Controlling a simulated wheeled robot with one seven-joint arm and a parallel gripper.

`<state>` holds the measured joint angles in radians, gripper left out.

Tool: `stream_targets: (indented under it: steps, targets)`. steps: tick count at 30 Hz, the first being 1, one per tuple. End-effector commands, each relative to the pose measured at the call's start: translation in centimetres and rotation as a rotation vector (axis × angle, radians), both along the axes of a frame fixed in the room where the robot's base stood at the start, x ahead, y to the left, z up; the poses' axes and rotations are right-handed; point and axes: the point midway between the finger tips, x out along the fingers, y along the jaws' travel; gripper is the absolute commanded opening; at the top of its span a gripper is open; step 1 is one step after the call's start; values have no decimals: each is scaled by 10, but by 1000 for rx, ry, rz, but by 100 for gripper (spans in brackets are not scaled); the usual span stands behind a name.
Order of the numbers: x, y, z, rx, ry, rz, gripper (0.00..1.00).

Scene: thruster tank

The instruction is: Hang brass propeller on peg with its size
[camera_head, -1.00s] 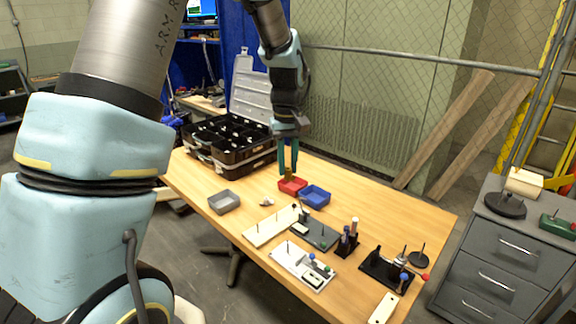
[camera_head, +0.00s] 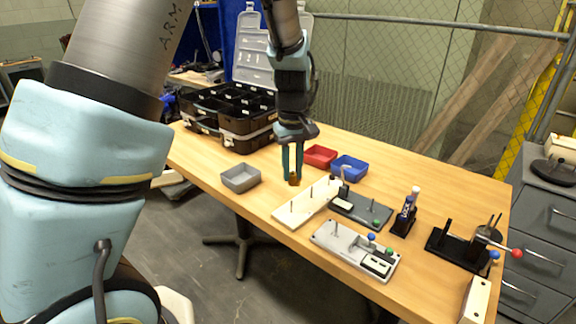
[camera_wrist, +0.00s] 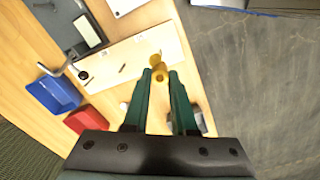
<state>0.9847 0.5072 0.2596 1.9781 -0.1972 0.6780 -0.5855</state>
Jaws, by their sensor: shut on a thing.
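The brass propeller (camera_head: 294,181) is small and golden, and shows in the wrist view (camera_wrist: 158,65) between my fingertips. My gripper (camera_head: 292,175) is shut on it, pointing down, with green fingers (camera_wrist: 160,76). The cream peg board (camera_head: 284,217) lies on the table and carries a row of thin upright pegs. In the head view the propeller appears just above the board's left side. In the wrist view it overlaps the board (camera_wrist: 110,68) near one end. The propeller hides part of the board there, and I cannot read any size marks.
A grey tray (camera_head: 241,177), a red tray (camera_head: 320,156) and a blue tray (camera_head: 349,168) stand around the board. A dark grey plate (camera_head: 361,209) and a white fixture (camera_head: 340,240) lie close to it. A black organizer case (camera_head: 237,127) stands behind. The table's front left is clear.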

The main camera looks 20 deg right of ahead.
Motion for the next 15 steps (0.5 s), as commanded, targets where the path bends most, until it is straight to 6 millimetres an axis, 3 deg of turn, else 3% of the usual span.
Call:
stream_targets:
  steps: [15]
  targets:
    - [-1,0,-37,0,-1,1,0]
